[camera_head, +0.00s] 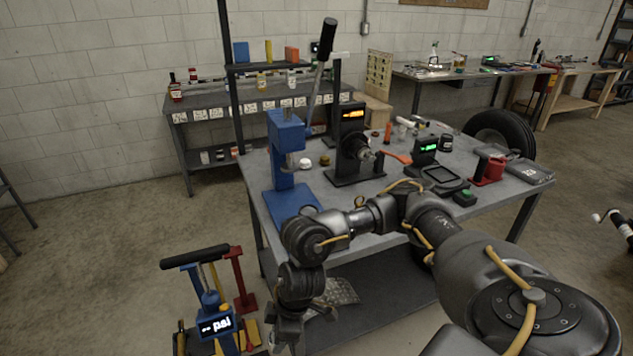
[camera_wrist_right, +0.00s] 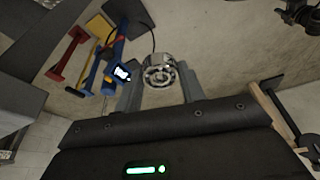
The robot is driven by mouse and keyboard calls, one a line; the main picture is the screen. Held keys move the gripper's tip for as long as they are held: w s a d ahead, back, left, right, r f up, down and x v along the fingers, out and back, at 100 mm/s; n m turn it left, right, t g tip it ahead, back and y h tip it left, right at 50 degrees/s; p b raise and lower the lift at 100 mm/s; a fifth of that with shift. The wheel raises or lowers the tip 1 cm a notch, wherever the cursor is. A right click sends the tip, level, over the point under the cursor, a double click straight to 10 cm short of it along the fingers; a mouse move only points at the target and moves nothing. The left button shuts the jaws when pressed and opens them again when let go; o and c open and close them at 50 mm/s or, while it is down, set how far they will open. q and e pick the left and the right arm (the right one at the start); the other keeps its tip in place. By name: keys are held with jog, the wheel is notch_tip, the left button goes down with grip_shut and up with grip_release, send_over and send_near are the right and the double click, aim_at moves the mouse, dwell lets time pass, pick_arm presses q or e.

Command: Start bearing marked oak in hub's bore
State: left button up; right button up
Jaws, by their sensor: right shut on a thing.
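A silver ring-shaped bearing (camera_wrist_right: 160,72) is held between the fingertips of my right gripper (camera_wrist_right: 160,82) in the wrist view. No oak mark is legible on it. In the head view my right gripper (camera_head: 288,335) hangs low in front of the workbench, pointing down, and I cannot make out the bearing there. A silver hub-like part (camera_head: 365,154) sits on a black stand (camera_head: 345,140) with an orange display on the bench. Its bore is too small to make out. My left gripper is not in view.
A blue lever press (camera_head: 285,150) stands at the bench's left, its black-tipped lever rising. A green-lit device (camera_head: 425,148), a red object (camera_head: 489,168) and small tools crowd the right of the bench. A blue pump with a "psi" display (camera_head: 216,325) stands on the floor near my right gripper.

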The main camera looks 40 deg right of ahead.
pick_arm(q)
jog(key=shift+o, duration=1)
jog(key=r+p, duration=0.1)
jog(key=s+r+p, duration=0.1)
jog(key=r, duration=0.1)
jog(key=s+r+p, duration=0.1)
jog(key=p, duration=0.1)
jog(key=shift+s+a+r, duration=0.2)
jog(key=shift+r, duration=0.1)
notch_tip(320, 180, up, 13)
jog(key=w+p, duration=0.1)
jog(key=p, duration=1.2)
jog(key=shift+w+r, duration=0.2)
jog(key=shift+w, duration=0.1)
pick_arm(e)
jog(key=w+d+r, duration=0.8)
jog(key=d+r, duration=0.3)
jog(key=d, duration=0.1)
jog(key=w+d+r+m, duration=0.1)
jog(key=w+d+r, duration=0.8)
jog(key=d+r, duration=0.3)
jog(key=shift+w+d, duration=0.25)
jog(key=shift+d, duration=0.05)
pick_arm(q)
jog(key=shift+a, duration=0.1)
pick_arm(e)
jog(key=shift+r, duration=0.1)
